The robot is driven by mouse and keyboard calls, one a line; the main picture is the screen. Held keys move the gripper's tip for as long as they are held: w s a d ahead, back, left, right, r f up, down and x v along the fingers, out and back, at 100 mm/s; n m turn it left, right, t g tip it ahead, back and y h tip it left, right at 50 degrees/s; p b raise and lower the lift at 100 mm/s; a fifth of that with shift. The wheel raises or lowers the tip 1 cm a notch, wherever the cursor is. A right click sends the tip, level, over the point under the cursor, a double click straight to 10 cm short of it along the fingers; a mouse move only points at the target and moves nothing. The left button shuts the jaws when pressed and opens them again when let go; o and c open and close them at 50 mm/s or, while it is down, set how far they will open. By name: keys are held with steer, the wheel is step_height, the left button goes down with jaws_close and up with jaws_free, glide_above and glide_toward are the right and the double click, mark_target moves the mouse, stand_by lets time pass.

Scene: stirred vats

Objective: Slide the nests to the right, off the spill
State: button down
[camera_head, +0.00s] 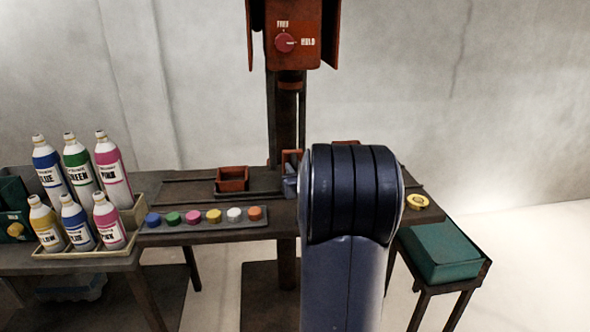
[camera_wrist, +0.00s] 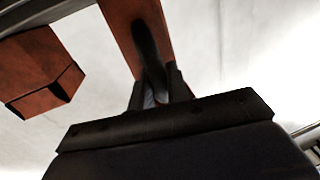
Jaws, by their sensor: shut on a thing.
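A small rust-red open box (camera_head: 232,179), which looks like one of the nests, sits on the dark bench left of my gripper. A second rust-red nest (camera_head: 292,157) shows in part beside my gripper (camera_head: 290,188), at the left edge of my arm. A rust-red edge (camera_head: 347,142) shows above my arm; the rest is hidden. In the wrist view my gripper (camera_wrist: 158,92) is shut on a rust-red piece (camera_wrist: 120,22), which I take to be the second nest. Another rust-red box (camera_wrist: 42,78) hangs at left there, apart from the fingers. I cannot make out the spill.
A strip of coloured caps (camera_head: 205,227) lies along the bench's front edge. Bottles in trays (camera_head: 85,252) stand at left. A post with a dial box (camera_head: 286,42) rises behind. A yellow ring (camera_head: 417,202) and a green box (camera_head: 438,250) are at right.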

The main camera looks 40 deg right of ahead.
steer(key=shift+d, duration=0.1)
stand_by(0.3)
steer(key=s+d+p, duration=0.3)
steer(key=s+d, duration=0.1)
steer(key=d, duration=0.3)
steer(key=s+d+p, duration=0.3)
steer(key=s+d, duration=0.2)
steer(key=d, duration=0.3)
steer(key=shift+s+d, duration=0.25)
steer(key=shift+s, duration=0.05)
steer(key=c, duration=1.5)
jaws_free()
steer(key=shift+s+d, duration=0.1)
steer(key=shift+d, duration=0.05)
steer(key=shift+o, duration=0.3)
steer(key=v, duration=1)
steer(key=shift+s+a, duration=0.25)
steer(key=shift+s, duration=0.1)
